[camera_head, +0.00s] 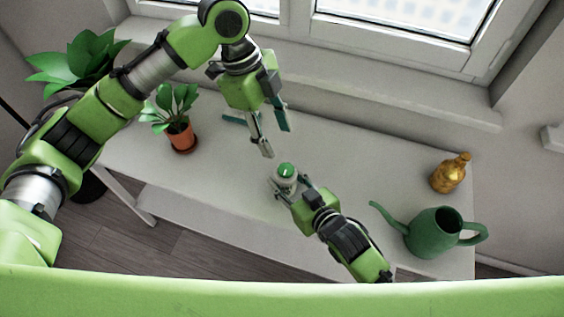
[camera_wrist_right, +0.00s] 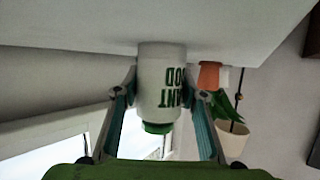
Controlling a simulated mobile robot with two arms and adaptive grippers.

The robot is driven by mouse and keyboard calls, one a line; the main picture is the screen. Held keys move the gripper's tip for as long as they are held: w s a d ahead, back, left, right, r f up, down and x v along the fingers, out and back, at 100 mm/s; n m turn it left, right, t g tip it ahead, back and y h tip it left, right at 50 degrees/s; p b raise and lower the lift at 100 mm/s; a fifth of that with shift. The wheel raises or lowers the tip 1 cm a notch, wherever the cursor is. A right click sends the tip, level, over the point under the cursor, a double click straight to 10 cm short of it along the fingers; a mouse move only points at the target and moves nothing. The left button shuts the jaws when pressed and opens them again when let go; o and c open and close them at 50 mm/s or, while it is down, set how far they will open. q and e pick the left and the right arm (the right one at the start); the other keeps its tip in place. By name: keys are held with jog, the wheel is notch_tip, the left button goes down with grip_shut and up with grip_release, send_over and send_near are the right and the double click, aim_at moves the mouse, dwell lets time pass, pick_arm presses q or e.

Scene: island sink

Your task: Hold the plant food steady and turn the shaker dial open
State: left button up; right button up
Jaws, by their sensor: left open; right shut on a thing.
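The plant food shaker (camera_head: 285,176) is a small white container with a green dial (camera_head: 285,169) on top, standing upright on the white table. In the right wrist view the white plant food container (camera_wrist_right: 160,85) shows green lettering and sits between the fingers. My right gripper (camera_head: 290,188) is shut on its body from the front right. My left gripper (camera_head: 276,143) is open and empty, with its fingers pointing down, above and behind the shaker and apart from it. The dial's exact setting is too small to tell.
A green watering can (camera_head: 433,234) and a gold bottle (camera_head: 450,173) stand at the right of the table (camera_head: 345,160). A small plant in an orange pot (camera_head: 181,137) stands at the left. A teal item (camera_head: 234,119) lies behind my left gripper. A window is at the back.

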aim_at(286, 169)
pick_arm(q)
jog(key=f+n, duration=0.1)
jog(key=f, duration=0.2)
jog(key=d+f+n, duration=0.1)
jog(key=f, duration=0.3)
jog(key=f+n+h, duration=0.1)
jog(key=f, duration=0.2)
jog(key=shift+s+d+f, duration=0.15)
jog(key=shift+d+f, duration=0.15)
jog(key=shift+f, duration=0.1)
jog(key=c, duration=1.1)
